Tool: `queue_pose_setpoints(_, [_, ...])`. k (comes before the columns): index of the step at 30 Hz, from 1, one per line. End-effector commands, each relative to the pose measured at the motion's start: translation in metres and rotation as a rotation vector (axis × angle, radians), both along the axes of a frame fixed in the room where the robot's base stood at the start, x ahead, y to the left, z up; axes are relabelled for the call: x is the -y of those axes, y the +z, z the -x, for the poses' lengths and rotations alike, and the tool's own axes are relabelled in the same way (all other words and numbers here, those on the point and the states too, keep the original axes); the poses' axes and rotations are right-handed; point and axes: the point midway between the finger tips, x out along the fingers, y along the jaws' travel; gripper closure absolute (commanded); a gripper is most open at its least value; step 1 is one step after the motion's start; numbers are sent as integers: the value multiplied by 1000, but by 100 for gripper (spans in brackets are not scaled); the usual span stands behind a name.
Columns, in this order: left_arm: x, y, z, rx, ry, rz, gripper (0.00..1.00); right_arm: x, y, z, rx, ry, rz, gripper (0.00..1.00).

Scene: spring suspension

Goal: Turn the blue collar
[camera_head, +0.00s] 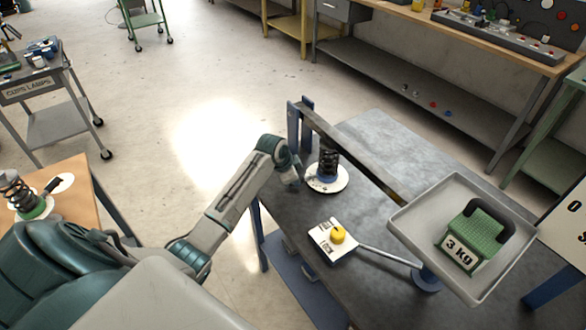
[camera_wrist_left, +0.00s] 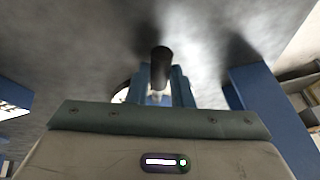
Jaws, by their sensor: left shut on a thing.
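The blue collar (camera_head: 325,179) is a small blue ring at the foot of a black coil spring (camera_head: 328,163), on a round white plate (camera_head: 341,183) on the grey bench. The spring stands upright under a long beam. My left gripper (camera_head: 298,182) is close to the left of the collar, low over the plate's edge. In the left wrist view my left gripper (camera_wrist_left: 160,92) is shut on a dark, round-ended handle (camera_wrist_left: 161,60) between its fingers. Where the handle joins the collar is hidden. My right gripper is in neither view.
The beam (camera_head: 352,150) runs from blue posts (camera_head: 300,118) toward a tray (camera_head: 410,215) with a green 3 kg weight (camera_head: 476,236). A white box with a yellow knob (camera_head: 337,235) sits in front. Another spring with a green collar (camera_head: 38,209) is at left.

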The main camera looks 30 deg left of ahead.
Motion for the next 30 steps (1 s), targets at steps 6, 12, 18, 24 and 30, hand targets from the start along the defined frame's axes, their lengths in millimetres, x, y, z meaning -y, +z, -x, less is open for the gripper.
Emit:
queue_pose_setpoints(6, [3, 1, 2, 0, 29, -1, 100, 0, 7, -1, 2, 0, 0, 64])
queue_pose_setpoints(12, [3, 0, 2, 2, 32, -2, 100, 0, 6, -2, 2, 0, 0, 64])
queue_pose_setpoints(18, [3, 0, 2, 2, 32, -2, 72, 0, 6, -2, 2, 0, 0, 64])
queue_pose_setpoints(24, [3, 0, 2, 1, 31, -1, 59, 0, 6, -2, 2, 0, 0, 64])
queue_pose_setpoints(30, [3, 2, 3, 2, 32, -2, 59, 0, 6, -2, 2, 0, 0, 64])
